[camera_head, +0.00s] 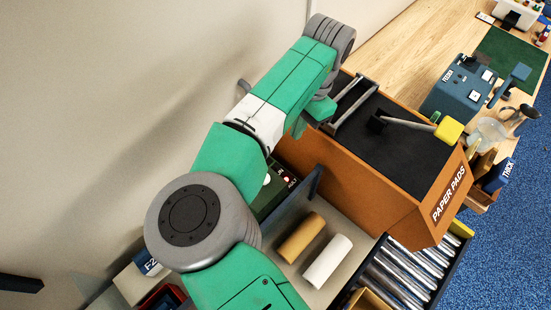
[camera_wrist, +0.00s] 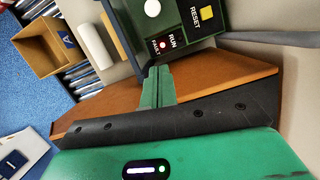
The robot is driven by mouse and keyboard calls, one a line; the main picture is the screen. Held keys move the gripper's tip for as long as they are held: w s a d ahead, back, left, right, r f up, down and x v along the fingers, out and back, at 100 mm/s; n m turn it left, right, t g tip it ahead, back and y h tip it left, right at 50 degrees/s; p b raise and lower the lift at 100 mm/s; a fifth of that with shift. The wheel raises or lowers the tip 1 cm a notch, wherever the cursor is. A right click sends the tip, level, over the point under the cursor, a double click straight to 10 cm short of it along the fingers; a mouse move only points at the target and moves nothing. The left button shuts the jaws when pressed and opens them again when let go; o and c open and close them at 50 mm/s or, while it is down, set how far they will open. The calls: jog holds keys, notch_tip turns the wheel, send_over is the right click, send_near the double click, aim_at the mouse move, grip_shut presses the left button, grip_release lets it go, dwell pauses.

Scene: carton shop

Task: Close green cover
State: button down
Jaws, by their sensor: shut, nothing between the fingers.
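A dark green control box (camera_wrist: 215,72) shows in the wrist view, with a black panel marked RUN, FAULT and RESET. A red light and a yellow button (camera_wrist: 207,13) are on it. In the head view the box (camera_head: 272,197) is partly hidden behind my arm. I cannot tell which part is the green cover or how far open it is. A dark upright panel (camera_wrist: 122,38) stands beside the box. My gripper (camera_wrist: 156,76) is shut and empty, its tips close to the box's lower corner and the panel's end; I cannot tell whether they touch.
An orange PAPER PADS box (camera_head: 350,165) with a black top (camera_head: 385,140) stands close to my wrist. A tan roll (camera_head: 301,237) and a white roll (camera_head: 327,261) lie beside a roller conveyor (camera_head: 405,272). A pale wall runs along the left.

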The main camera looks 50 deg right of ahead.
jog(key=p, duration=0.2)
send_near(271, 179)
notch_tip(271, 179, down, 3)
jog(key=d, duration=0.3)
jog(key=shift+a+f+p, duration=0.15)
jog(key=shift+a+f, duration=0.1)
jog(key=shift+a, duration=0.4)
jog(key=shift+a+f+p, duration=0.15)
jog(key=shift+a+f, duration=0.05)
jog(key=shift+a, duration=0.5)
jog(key=shift+a+f+p, duration=0.15)
jog(key=shift+a+f, duration=0.1)
jog(key=shift+a, duration=0.4)
